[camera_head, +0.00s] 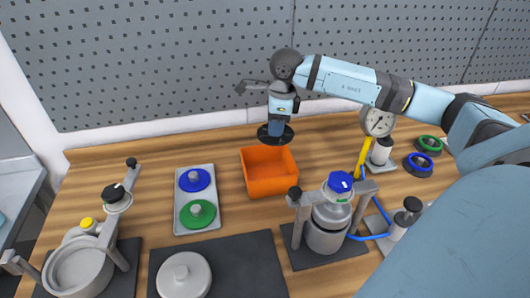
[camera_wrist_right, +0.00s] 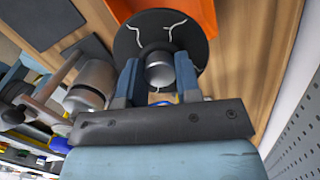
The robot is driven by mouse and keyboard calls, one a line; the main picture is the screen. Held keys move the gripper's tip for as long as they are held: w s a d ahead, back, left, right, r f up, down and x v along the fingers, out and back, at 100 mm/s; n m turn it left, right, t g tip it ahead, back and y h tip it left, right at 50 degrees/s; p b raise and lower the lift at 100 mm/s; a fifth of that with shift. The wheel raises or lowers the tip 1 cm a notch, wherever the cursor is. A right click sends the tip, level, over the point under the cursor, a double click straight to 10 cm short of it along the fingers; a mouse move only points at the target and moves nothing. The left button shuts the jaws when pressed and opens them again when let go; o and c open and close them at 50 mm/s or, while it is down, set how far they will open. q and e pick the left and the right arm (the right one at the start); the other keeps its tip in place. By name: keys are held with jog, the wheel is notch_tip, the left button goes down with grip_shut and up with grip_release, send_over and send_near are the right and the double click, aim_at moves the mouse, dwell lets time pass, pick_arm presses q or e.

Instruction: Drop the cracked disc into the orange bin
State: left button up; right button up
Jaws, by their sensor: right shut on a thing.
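The cracked disc is black with pale crack lines and a grey knob; it shows large in the right wrist view (camera_wrist_right: 136,38) and as a dark disc in the head view (camera_head: 270,138). My right gripper (camera_wrist_right: 160,76) is shut on its knob; in the head view the gripper (camera_head: 277,128) points down with the disc beneath it. The disc is above the back edge of the orange bin (camera_head: 270,186), whose visible inside looks empty. The bin also shows behind the disc in the right wrist view (camera_wrist_right: 190,10). My left gripper is not in view.
A grey tray (camera_head: 182,222) with a blue disc (camera_head: 205,183) and a green disc (camera_head: 188,217) lies left of the bin. A drum agitator (camera_head: 325,236) with a blue cap stands right-front, another vessel (camera_head: 80,272) far left. A perforated wall (camera_head: 150,60) rises behind.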

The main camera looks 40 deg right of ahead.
notch_tip(320, 180, down, 4)
jog(key=shift+r+b, duration=0.2)
jog(key=shift+b, duration=0.5)
jog(key=shift+f, duration=0.6)
jog(key=o, duration=1.1)
jog(key=shift+c, duration=0.2)
notch_tip(320, 180, up, 14)
jog(key=b, duration=0.1)
send_over(275, 138)
jog(key=d, duration=0.3)
jog(key=shift+w+a, duration=0.1)
jog(key=shift+w, duration=0.15)
jog(key=shift+f, duration=0.15)
